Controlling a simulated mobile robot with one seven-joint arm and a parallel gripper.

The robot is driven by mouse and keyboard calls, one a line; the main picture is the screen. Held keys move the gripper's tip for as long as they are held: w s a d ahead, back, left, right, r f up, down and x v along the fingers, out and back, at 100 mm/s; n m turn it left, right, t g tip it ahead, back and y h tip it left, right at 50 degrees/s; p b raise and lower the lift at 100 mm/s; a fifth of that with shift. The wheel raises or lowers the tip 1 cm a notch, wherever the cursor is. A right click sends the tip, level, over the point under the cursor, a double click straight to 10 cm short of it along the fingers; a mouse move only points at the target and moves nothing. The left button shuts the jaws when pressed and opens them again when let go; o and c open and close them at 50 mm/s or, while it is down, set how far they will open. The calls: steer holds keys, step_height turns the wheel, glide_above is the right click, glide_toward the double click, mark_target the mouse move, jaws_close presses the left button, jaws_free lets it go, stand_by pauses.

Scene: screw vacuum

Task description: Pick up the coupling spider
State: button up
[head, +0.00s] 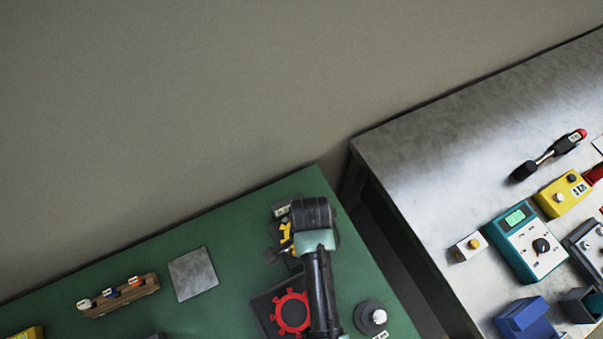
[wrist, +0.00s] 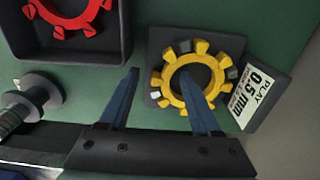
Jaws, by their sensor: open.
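A yellow toothed ring, a coupling spider (wrist: 170,77), sits on a dark square plate (wrist: 159,39) in the wrist view. Dark blocks show between some of its teeth. In the head view its yellow edge (head: 286,236) shows beside my arm, which hides most of it. A red toothed ring (wrist: 66,17) lies in a dark tray (wrist: 118,48); it also shows in the head view (head: 276,312). My gripper (wrist: 158,70) is open and appears empty. In the wrist view its right finger overlaps the yellow ring's centre and its left finger appears left of the plate. Contact cannot be told.
A label reading "PLAY 0.5 mm" (wrist: 252,88) stands beside the plate. A grey round metal part (head: 370,317) is at the right of the green table. A grey square plate (head: 193,273) and a wooden rack (head: 122,297) are to the left. A second bench (head: 430,165) holds instruments.

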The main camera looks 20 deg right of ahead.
steer(key=shift+c, duration=0.2)
jaws_close()
steer(key=shift+r, duration=0.15)
